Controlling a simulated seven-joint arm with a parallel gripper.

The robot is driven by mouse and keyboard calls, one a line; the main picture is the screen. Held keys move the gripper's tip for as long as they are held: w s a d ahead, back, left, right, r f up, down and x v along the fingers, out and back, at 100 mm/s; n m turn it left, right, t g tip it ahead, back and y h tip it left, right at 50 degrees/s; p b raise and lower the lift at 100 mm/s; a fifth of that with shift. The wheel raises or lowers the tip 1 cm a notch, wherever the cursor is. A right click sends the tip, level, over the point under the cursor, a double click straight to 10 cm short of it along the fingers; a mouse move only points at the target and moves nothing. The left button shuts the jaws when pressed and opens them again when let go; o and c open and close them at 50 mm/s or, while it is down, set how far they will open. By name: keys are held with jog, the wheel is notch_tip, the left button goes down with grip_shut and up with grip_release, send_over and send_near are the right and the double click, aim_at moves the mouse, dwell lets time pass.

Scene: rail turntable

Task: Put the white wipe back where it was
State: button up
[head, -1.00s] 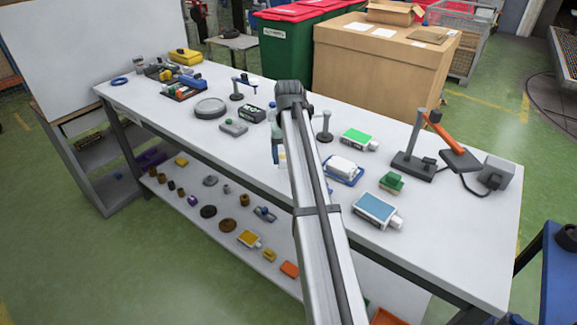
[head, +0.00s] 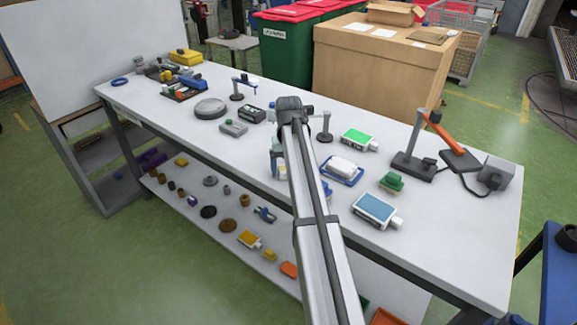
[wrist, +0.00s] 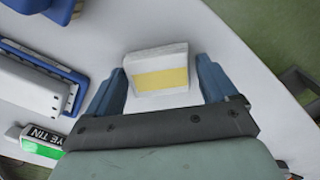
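My gripper (wrist: 160,66) points down at the table with its two blue fingers spread apart. Between them is a white block with a yellow band (wrist: 158,72), which may be the white wipe. A gap shows at the right finger, and a narrower one at the left, so the fingers do not look closed on it. In the head view my arm hides most of the gripper (head: 276,160) and the block. Another white block (head: 343,164) lies on a blue tray (head: 353,180) to the right of my arm.
A green-labelled tin (head: 358,138), a blue-labelled tin (head: 374,208) and a green block (head: 391,182) lie to the right. A grey post (head: 325,128) stands behind my gripper. A round grey disc (head: 210,107) is to the left. Table room lies left of my gripper.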

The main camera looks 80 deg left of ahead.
jog(key=shift+o, duration=0.9)
jog(key=shift+r, duration=0.15)
notch_tip(320, 180, up, 12)
